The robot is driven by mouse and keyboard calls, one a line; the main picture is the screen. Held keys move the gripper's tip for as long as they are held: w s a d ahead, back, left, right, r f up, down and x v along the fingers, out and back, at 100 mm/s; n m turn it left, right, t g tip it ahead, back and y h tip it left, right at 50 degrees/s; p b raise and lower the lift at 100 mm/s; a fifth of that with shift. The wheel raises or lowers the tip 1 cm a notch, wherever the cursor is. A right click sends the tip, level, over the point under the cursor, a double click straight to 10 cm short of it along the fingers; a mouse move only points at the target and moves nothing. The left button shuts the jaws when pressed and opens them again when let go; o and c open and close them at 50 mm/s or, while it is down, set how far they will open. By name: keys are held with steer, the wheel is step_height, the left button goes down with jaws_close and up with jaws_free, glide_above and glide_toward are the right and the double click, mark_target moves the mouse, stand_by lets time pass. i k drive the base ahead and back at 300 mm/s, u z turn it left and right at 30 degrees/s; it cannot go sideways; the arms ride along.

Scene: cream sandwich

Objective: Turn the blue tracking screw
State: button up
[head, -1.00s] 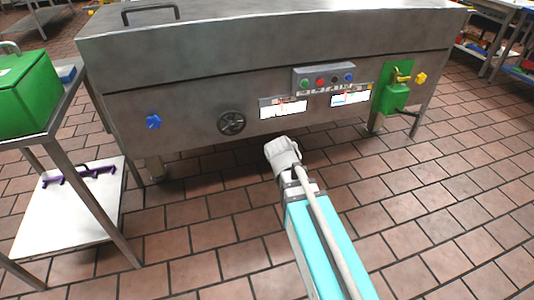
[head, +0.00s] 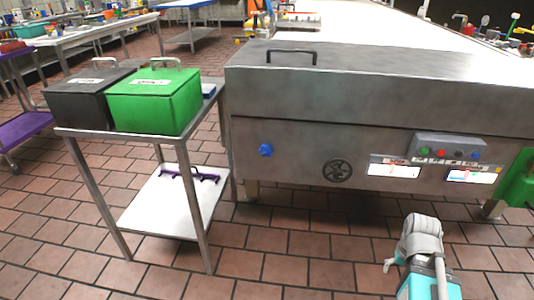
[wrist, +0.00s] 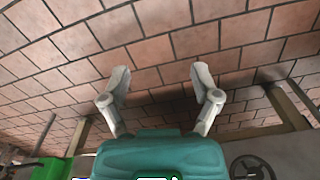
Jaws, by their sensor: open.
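The blue tracking screw (head: 265,150) is a star-shaped knob on the left part of the steel machine's front panel (head: 300,140). My gripper (head: 387,266) is at the lower right in the head view, low in front of the machine and well right of the screw. In the wrist view my gripper (wrist: 160,85) shows its two fingers spread apart with only floor tiles between them. It is open and empty. The blue screw cannot be made out in the wrist view.
A black handwheel (head: 337,170) and a button box (head: 450,147) are on the panel right of the screw. A steel cart (head: 195,205) with a green box (head: 155,103) and a black box (head: 80,98) stands left of the machine. Tiled floor in front is clear.

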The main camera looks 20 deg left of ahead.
mark_target(265, 151)
steer(key=u, duration=1.2)
steer(key=i, duration=0.55)
steer(key=z, duration=1.2)
